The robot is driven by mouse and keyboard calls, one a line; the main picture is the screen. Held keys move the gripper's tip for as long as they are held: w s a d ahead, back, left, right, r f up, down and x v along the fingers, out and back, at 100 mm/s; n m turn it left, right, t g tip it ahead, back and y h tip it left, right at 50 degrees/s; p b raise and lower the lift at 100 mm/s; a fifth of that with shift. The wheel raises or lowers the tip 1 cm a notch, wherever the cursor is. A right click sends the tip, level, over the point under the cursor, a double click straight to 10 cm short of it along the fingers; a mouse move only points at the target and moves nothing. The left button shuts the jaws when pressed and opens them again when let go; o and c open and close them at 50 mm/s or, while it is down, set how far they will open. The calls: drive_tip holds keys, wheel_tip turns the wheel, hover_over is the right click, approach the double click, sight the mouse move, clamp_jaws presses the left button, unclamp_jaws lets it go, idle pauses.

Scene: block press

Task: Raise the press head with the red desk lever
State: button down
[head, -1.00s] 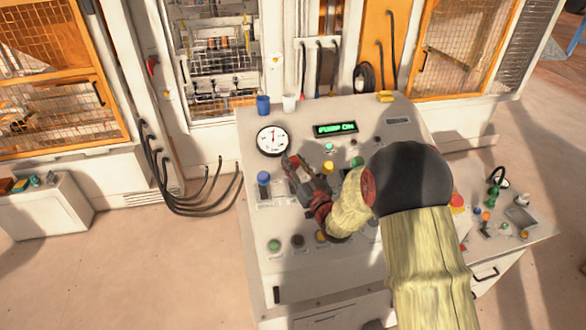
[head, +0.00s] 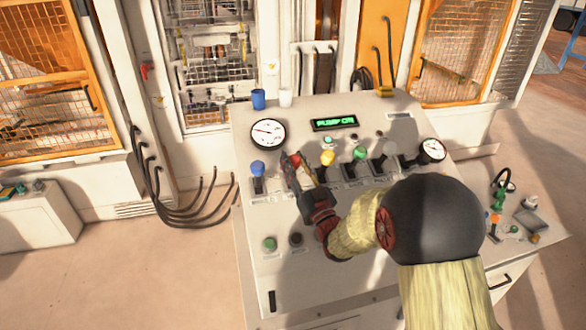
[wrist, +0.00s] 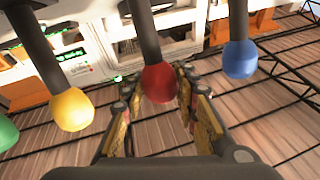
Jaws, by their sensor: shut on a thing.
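The red lever's round knob (wrist: 160,83) sits between the two fingers of my gripper (wrist: 158,112) in the wrist view, on a dark shaft. My gripper (head: 292,163) is shut on this lever at the left part of the sloping desk in the head view, where the fingers hide most of it. The blue lever (head: 257,168) stands just left of my gripper, and the yellow lever (head: 327,158) just right. Both also flank the red knob in the wrist view. I cannot make out the press head clearly in the machine window behind the desk.
The desk (head: 345,123) carries a lit green display (head: 335,123), a left gauge (head: 268,133) and a right gauge (head: 433,150). More levers stand to the right of the yellow one. A blue cup (head: 258,99) and a white cup (head: 285,97) stand on its back edge.

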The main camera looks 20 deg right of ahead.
idle(0.3)
drive_tip(key=c, duration=1.5)
unclamp_jaws()
drive_tip(key=shift+o, duration=0.6)
drive_tip(key=shift+s, duration=0.1)
drive_tip(key=v, duration=1.2)
drive_tip(key=shift+f, duration=0.1)
